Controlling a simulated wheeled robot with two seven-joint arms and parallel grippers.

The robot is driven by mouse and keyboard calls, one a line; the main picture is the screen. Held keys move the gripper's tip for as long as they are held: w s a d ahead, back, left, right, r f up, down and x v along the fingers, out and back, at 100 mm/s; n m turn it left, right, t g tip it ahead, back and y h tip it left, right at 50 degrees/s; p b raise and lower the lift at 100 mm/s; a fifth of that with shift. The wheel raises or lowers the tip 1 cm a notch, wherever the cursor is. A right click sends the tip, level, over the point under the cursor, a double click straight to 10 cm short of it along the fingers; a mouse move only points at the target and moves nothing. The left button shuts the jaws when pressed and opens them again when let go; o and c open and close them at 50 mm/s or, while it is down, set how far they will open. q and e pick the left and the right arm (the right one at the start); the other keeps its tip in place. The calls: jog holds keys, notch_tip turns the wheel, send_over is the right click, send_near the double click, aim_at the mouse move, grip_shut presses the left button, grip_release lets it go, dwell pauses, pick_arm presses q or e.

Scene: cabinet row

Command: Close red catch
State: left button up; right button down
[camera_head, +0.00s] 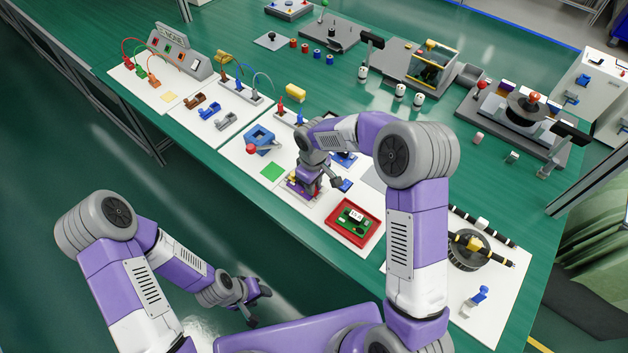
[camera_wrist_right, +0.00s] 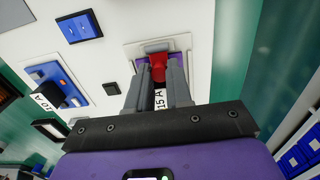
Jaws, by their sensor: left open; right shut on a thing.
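The red catch (camera_wrist_right: 157,66) sits on a purple base on a white panel in the right wrist view, with a "15 A" label (camera_wrist_right: 159,98) between my fingers. My right gripper (camera_wrist_right: 157,82) is shut on the red catch, one grey finger on each side of it. In the head view my right gripper (camera_head: 306,187) is over the purple base, and it hides the catch there. My left gripper (camera_head: 258,305) is open and empty, low in front of the table edge, away from the panels.
In the right wrist view, a blue unit (camera_wrist_right: 56,84) with a "10 A" label and a blue square part (camera_wrist_right: 79,26) are to the left. In the head view, a red tray (camera_head: 353,222) with a green board lies right of my right gripper, and a blue device (camera_head: 261,137) with a red knob is left.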

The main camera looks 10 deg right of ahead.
jog(key=c, duration=1)
grip_release()
jog(key=shift+r+p, duration=1.05)
jog(key=shift+r, duration=2.75)
